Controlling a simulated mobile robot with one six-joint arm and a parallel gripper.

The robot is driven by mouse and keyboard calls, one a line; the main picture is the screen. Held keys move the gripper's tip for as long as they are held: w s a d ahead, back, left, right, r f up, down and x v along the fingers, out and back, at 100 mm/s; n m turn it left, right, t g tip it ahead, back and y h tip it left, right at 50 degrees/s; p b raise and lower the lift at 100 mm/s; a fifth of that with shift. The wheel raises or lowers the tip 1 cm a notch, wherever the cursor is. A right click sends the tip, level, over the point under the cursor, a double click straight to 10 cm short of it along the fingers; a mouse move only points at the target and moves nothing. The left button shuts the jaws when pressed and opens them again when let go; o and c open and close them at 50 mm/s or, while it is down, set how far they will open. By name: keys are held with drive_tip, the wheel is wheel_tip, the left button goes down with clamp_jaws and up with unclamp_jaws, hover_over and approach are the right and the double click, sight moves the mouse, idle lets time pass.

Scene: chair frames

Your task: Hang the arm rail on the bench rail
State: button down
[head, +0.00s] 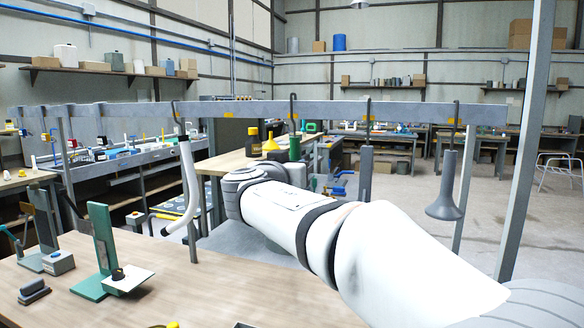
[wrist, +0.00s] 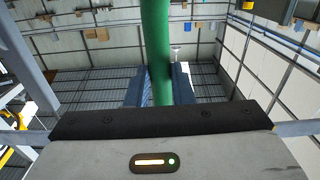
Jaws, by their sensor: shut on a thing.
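The bench rail (head: 330,108) is a long grey bar across the head view, with orange marks along it. A green round bar (head: 294,148), which I take as the arm rail, is upright below a dark hook at the rail's middle. I cannot tell whether that hook rests on the rail or is only in front of it. In the wrist view the green bar (wrist: 156,40) stands between the blue fingers of my gripper (wrist: 159,88), which is shut on it. In the head view my white arm hides the gripper.
A white curved piece (head: 188,185), a grey cylinder (head: 366,172) and a grey bell-ended piece (head: 446,195) hang on hooks along the rail, either side of the green bar. A wooden table (head: 200,285) is in front, with a green stand (head: 103,245) at its left.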

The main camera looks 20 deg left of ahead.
drive_tip(key=shift+f+b, duration=0.5)
drive_tip(key=shift+b, duration=0.1)
drive_tip(key=c, duration=1.2)
unclamp_jaws()
drive_tip(key=s+b, duration=0.4)
drive_tip(key=s, duration=0.1)
drive_tip(key=s+b, duration=0.2)
drive_tip(key=s, duration=0.1)
drive_tip(key=shift+d, duration=0.4)
